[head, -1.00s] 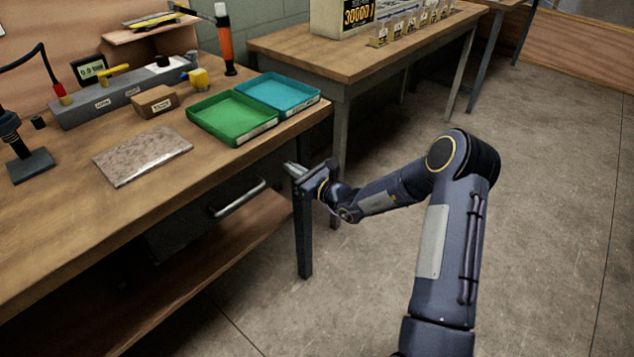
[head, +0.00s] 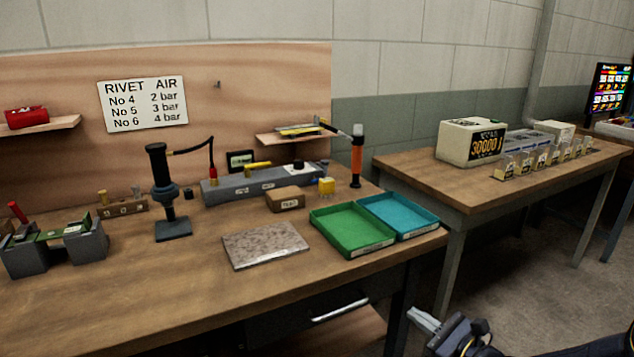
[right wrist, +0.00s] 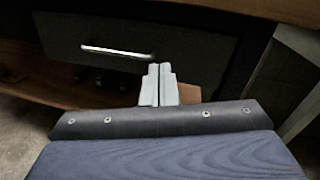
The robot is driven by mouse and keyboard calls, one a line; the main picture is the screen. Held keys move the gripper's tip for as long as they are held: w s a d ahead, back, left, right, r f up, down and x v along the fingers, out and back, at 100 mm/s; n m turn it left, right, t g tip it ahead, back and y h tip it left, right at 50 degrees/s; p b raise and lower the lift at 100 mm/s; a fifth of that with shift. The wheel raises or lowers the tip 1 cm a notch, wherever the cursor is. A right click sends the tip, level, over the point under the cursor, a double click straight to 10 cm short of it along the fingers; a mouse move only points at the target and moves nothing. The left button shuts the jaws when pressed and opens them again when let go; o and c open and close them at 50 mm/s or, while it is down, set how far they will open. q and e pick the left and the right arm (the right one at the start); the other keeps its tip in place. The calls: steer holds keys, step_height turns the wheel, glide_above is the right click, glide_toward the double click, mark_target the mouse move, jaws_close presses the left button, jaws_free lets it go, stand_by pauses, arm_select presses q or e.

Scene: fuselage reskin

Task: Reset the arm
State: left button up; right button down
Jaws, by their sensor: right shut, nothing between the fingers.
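My right gripper (head: 424,318) shows at the bottom right of the head view, beside the front right corner of the wooden workbench (head: 150,310) and below its top. In the right wrist view its two pale fingers (right wrist: 158,85) are together with nothing between them. They point toward the dark drawer front under the bench, apart from any held part. Most of my right arm is out of the head view. My left gripper is not in view.
On the bench are a green tray (head: 350,231), a teal tray (head: 400,216), a speckled plate (head: 264,245) and a black riveting tool on a stand (head: 166,190). The drawer handle (head: 341,310) juts from the bench front. A second table (head: 430,172) stands behind right.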

steer(key=s+a+r+n+g+y, duration=0.1)
steer(key=s+a+r+n+g, duration=0.4)
steer(key=s+n, duration=0.35)
steer(key=s+a+r+n+g+y, duration=0.1)
steer(key=s+a+r+n+g, duration=0.2)
steer(key=s+a+n+g, duration=0.35)
steer(key=s+d+f+n+t+h, duration=0.1)
steer(key=s+d+n+h, duration=0.3)
steer(key=s, duration=0.4)
steer(key=s+d+f+n+t+h, duration=0.2)
steer(key=s+n+h, duration=0.2)
steer(key=s+n, duration=0.25)
step_height(320, 180, up, 16)
steer(key=p, duration=1.6)
steer(key=shift+s+g, duration=0.3)
steer(key=shift+g, duration=0.05)
